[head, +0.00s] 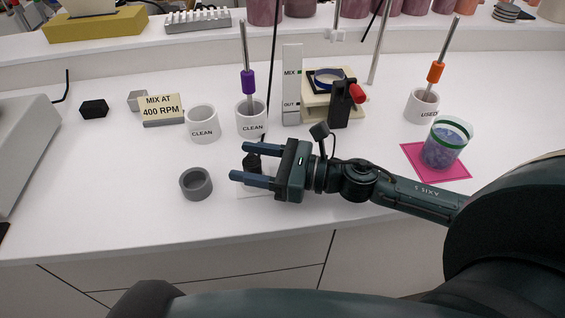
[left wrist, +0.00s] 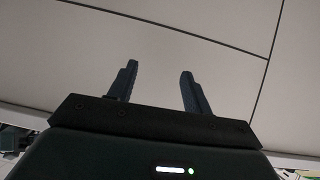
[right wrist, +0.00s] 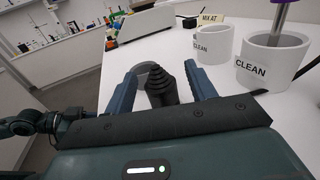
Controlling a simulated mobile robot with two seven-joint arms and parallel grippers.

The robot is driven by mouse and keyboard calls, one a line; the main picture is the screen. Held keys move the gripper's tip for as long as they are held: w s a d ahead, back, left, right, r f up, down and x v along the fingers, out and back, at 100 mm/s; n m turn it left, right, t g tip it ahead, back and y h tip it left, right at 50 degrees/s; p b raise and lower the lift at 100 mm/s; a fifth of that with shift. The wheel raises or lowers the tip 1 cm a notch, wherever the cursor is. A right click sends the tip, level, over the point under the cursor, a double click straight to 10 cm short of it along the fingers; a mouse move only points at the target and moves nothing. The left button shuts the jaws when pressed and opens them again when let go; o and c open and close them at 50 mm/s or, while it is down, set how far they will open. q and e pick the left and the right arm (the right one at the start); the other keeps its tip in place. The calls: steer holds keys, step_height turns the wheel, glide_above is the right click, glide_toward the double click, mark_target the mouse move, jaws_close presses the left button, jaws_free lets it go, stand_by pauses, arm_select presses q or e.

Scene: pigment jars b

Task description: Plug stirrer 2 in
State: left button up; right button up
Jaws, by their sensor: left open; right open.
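My right gripper (head: 240,164) is open low over the white table, fingers pointing left. A black ribbed piece that looks like a plug (right wrist: 160,88) stands between its open fingers in the right wrist view. In the head view the same dark piece (head: 252,160) is partly hidden by the fingers, above a pale plate (head: 252,191). I cannot tell whether a finger touches it. No number 2 is readable, so I cannot tell which item is stirrer 2. My left gripper (left wrist: 158,88) is open and empty, facing pale cabinet fronts.
A grey ring-shaped holder (head: 196,184) sits left of the right gripper. Behind are two CLEAN cups (head: 202,126), one holding a purple-collared rod (head: 248,82). A MIX/OUT post (head: 291,85) and a red-topped black device (head: 341,105) stand behind. A jar (head: 444,146) rests on a pink mat (head: 412,152).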

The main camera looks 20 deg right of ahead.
steer(key=shift+s+d+f+b, duration=0.25)
steer(key=shift+d+b, duration=0.1)
steer(key=b+v, duration=0.2)
steer(key=v, duration=0.8)
steer(key=shift+s+r+b, duration=0.15)
steer(key=shift+r+b, duration=0.05)
steer(key=shift+b, duration=0.1)
steer(key=shift+v, duration=0.95)
arm_select(q)
steer(key=shift+w+d+f+n+t+h, duration=0.15)
steer(key=shift+d+n+t+h, duration=0.15)
steer(key=shift+d, duration=0.2)
arm_select(e)
steer(key=shift+d+r, duration=0.1)
steer(key=shift+d, duration=0.05)
arm_select(q)
steer(key=shift+d, duration=0.1)
